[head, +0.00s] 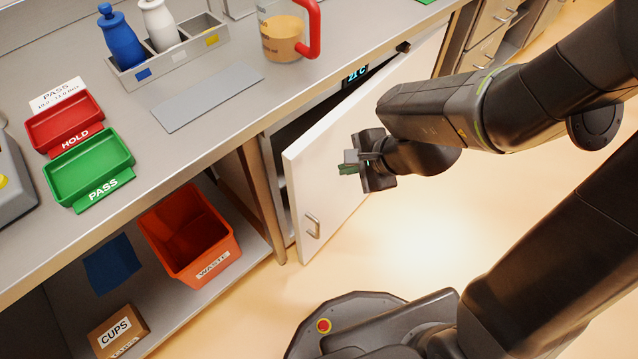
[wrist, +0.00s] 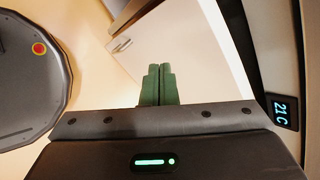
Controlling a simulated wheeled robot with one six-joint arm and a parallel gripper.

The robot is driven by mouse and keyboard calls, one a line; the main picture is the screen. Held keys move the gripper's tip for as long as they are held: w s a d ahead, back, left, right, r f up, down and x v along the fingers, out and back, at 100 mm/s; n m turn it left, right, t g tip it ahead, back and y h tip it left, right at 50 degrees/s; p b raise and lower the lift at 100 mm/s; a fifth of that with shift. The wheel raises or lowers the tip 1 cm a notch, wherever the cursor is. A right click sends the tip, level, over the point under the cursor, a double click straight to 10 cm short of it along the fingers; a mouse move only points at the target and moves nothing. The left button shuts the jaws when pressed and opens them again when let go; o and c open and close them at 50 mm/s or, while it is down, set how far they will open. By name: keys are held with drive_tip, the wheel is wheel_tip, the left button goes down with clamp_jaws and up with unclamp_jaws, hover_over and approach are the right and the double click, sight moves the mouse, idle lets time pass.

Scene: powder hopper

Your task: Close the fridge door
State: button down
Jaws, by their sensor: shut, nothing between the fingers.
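The white fridge door (head: 335,165) stands partly open under the counter in the head view, with a dark gap between it and the fridge body. A metal handle (head: 313,226) is on its lower front corner. The fridge display (head: 355,76) reads about 21 C and also shows in the wrist view (wrist: 281,112). My gripper (head: 347,163) is in front of the door's outer face, with its green fingertips (wrist: 158,84) together and empty. In the wrist view the door (wrist: 185,45) lies just beyond the fingertips. I cannot tell whether they touch it.
The counter above holds a red tray (head: 65,122), a green tray (head: 88,168), a bottle rack (head: 175,55) and a jug with a red handle (head: 283,30). An orange waste bin (head: 188,235) stands on the shelf left of the fridge. The floor before the door is clear.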

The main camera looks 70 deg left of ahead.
wheel_tip(320, 180, down, 2)
drive_tip(key=w+d+n+y+b, duration=0.1)
drive_tip(key=n+y+b, duration=0.1)
drive_tip(key=n+b, duration=0.3)
drive_tip(key=b, duration=0.6)
approach(310, 168)
drive_tip(key=d+f+x, duration=0.1)
drive_tip(key=x, duration=0.4)
drive_tip(key=shift+s+a+r+n+p, duration=0.2)
drive_tip(key=shift+a+n+p, duration=0.2)
drive_tip(key=shift+a, duration=0.35)
